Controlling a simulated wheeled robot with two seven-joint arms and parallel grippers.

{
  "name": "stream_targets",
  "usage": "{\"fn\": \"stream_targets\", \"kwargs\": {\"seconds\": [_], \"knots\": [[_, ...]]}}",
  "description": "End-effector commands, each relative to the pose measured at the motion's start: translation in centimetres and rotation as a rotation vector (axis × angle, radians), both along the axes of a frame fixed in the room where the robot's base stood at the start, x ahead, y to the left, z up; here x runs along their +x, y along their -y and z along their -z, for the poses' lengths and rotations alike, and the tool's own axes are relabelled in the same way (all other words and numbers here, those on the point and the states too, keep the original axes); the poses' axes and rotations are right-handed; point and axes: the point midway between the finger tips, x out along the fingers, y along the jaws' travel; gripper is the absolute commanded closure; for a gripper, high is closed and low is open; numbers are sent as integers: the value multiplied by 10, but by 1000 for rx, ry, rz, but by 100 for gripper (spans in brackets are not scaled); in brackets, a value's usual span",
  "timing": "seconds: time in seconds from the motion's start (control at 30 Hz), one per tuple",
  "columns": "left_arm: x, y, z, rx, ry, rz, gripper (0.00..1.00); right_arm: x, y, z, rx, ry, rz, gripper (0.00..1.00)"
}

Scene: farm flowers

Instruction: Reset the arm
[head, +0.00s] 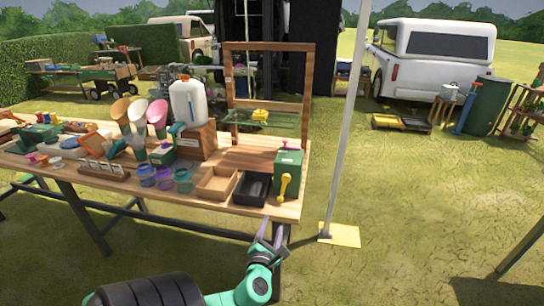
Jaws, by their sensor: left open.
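My left arm comes in from the bottom left in the head view, with a black sleeve and teal links. My left gripper (271,236) is in front of the table's front right corner, with its thin fingers pointing up and apart. I see nothing between the fingers. The wooden table (225,209) stands beyond it, and I cannot tell whether the gripper touches its edge. My right gripper is not in view.
A green box (288,168) with a yellow handle, a black tray (254,189) and a cardboard box (217,184) sit near the table's right end. Glass jars (184,181) stand left of them. A pale pole (345,130) rises right of the table. Grass there is open.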

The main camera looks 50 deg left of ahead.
Motion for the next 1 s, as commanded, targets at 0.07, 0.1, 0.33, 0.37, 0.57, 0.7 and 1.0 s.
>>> {"fn": "stream_targets", "kwargs": {"seconds": [0.07, 0.1, 0.33, 0.37, 0.57, 0.7, 1.0], "knots": [[-1, 1, 0, 0, 0, 0, 41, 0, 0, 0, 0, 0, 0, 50], [-1, 1, 0, 0, 0, -1, 41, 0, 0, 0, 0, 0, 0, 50], [-1, 0, 0, 0, 0, 0, 41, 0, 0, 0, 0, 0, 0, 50], [-1, 0, 0, 0, 0, 0, 41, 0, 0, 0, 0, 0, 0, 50], [-1, -1, 3, -11, -1, -4, 41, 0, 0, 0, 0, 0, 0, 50], [-15, -16, 53, -230, -6, -92, 41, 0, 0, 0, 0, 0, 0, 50], [-144, 10, 291, -1328, 233, -880, 41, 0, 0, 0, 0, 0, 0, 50]]}}
